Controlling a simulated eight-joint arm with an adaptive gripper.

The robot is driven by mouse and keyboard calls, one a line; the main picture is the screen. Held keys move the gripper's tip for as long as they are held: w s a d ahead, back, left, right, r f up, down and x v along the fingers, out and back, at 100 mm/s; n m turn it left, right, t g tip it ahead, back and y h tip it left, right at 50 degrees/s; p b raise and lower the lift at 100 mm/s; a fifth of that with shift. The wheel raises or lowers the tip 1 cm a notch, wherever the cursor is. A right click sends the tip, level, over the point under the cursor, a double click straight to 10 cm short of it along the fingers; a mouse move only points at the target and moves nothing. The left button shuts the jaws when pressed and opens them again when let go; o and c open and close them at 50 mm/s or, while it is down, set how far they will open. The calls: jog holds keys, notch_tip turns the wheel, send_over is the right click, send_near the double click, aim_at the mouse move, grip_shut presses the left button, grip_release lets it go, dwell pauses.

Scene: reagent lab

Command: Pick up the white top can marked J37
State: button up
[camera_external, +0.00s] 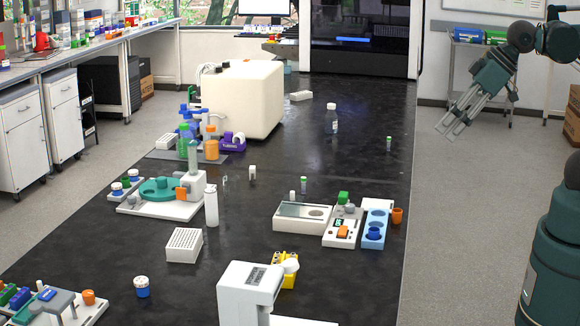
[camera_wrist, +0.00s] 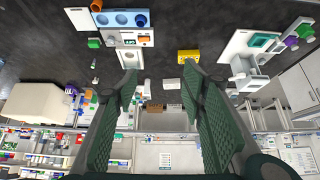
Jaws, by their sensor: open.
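A short blue can with a white top (camera_external: 141,286) stands upright on the black bench at the lower left of the external view. Two smaller blue-and-white cans (camera_external: 117,188) and (camera_external: 133,175) stand on a white tray further back. The marking J37 is not legible on any of them. My gripper (camera_external: 452,128) is high at the upper right, beyond the bench's right edge and far from these cans. Its fingers are apart and empty. In the wrist view the open fingers (camera_wrist: 160,75) frame the bench from above; I cannot pick out the can there.
A white boxy machine (camera_external: 247,282) stands right of the front can, with a tube rack (camera_external: 184,245) behind it. A white tray with blocks (camera_external: 45,308) lies to its left. A tall white bottle (camera_external: 211,208) stands mid-bench. Bench space around the front can is clear.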

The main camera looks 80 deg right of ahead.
jog(key=w+d+r+m+g, duration=0.15)
jog(key=w+r+m, duration=0.25)
jog(key=w+r, duration=1.1)
jog(key=w+d+r+m+g, duration=0.1)
jog(key=w+r+m+g, duration=0.15)
jog(key=w, duration=1.75)
jog(key=m+g+b, duration=0.1)
jog(key=m+g, duration=0.2)
jog(key=m, duration=0.6)
send_over(211, 190)
notch_tip(211, 190, down, 18)
jog(key=r, duration=0.1)
notch_tip(211, 190, down, 31)
jog(key=shift+f, duration=0.1)
